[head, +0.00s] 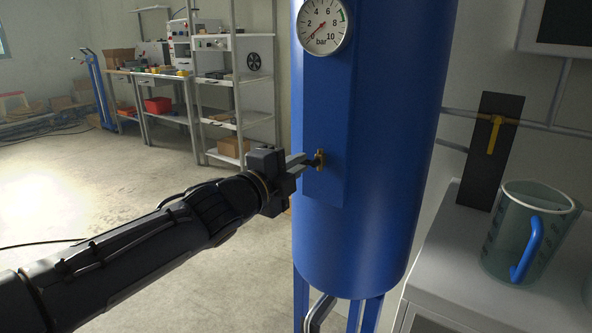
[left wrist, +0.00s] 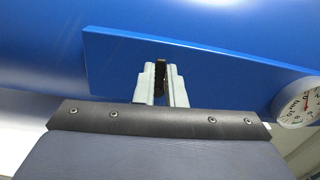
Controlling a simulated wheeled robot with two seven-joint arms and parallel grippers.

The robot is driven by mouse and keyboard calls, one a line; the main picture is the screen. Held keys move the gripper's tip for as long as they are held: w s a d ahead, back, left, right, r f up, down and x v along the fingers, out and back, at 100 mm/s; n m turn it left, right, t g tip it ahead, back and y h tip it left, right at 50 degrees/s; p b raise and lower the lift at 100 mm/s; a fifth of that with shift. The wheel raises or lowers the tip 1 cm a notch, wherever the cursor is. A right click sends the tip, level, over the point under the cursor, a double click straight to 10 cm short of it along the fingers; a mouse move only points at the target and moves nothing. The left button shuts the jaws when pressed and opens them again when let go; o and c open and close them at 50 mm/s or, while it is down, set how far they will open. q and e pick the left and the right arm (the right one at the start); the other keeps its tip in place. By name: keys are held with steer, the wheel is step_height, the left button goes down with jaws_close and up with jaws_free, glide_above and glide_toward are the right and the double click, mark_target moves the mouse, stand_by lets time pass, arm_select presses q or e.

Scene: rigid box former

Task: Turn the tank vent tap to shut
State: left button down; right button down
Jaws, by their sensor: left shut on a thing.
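The blue tank (head: 385,140) stands upright in the middle of the head view. A flat blue panel (head: 325,110) runs down its front. The small brass vent tap (head: 319,160) sits low on this panel. My left gripper (head: 313,162) reaches in from the left and is shut on the tap. In the left wrist view the two pale fingers (left wrist: 161,85) close around a dark, narrow piece of the tap (left wrist: 160,75) against the blue panel (left wrist: 215,75). The fingers hide most of the tap, so its exact angle is hard to tell. My right gripper is not in view.
A round pressure gauge (head: 325,25) is on the tank above the tap, its needle pointing low left. At right, a yellow-handled valve (head: 495,132) is on a dark plate, and a clear jug (head: 522,232) with a blue handle stands on a white cabinet (head: 450,240). Shelves (head: 240,90) stand far back.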

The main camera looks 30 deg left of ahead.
arm_select(q)
steer(key=shift+r+m, duration=0.1)
steer(key=shift+m, duration=0.5)
steer(key=c, duration=1.5)
jaws_free()
steer(key=shift+s, duration=0.1)
steer(key=s+a+p, duration=0.1)
steer(key=s+p, duration=0.2)
steer(key=s, duration=0.4)
steer(key=shift+s+p, duration=0.3)
steer(key=shift+p, duration=0.1)
